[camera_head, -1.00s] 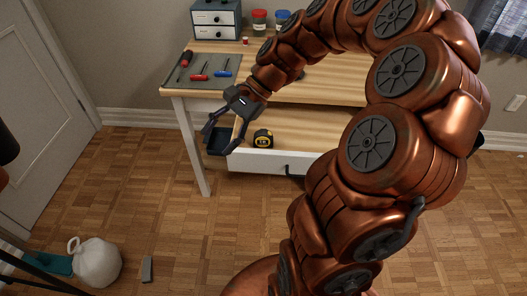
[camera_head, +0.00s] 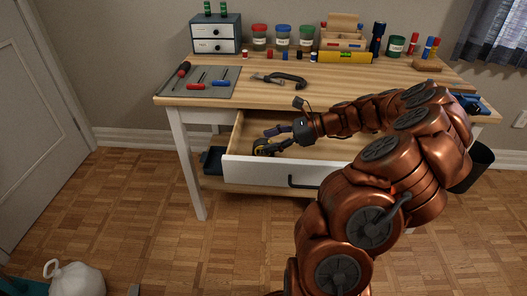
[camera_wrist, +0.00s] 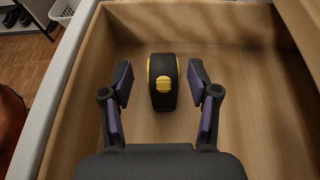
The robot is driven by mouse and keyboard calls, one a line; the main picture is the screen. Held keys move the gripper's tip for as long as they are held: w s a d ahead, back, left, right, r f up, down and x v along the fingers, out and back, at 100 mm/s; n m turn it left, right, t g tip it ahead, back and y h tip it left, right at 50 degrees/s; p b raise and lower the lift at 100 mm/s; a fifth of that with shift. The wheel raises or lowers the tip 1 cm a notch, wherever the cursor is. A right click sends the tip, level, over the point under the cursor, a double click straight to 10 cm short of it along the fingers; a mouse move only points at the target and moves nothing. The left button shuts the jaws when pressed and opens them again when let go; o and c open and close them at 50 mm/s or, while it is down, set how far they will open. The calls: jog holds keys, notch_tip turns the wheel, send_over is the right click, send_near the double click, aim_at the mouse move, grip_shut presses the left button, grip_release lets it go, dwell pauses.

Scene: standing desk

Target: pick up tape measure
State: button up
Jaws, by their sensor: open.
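The tape measure (camera_wrist: 163,84), black with yellow trim, stands on the floor of the open drawer (camera_head: 240,135). In the wrist view it lies between the two fingers of my gripper (camera_wrist: 162,85), with a gap on each side. In the head view my gripper (camera_head: 272,140) reaches into the drawer's left part, and its fingers partly hide the tape measure (camera_head: 262,148). The gripper is open and holds nothing.
The drawer's white front (camera_head: 260,172) and wooden side walls (camera_wrist: 85,75) surround the gripper. The desktop (camera_head: 350,85) overhangs the drawer's back. A clamp (camera_head: 289,78) and a tool mat (camera_head: 200,88) lie on the desktop. The drawer floor right of the gripper is bare.

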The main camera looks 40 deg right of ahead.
aim_at(255, 143)
jog(key=shift+b+x, duration=0.75)
jog(key=shift+x, duration=1.85)
jog(key=shift+w+d+f, duration=0.1)
jog(key=shift+d+f, duration=0.05)
grip_shut()
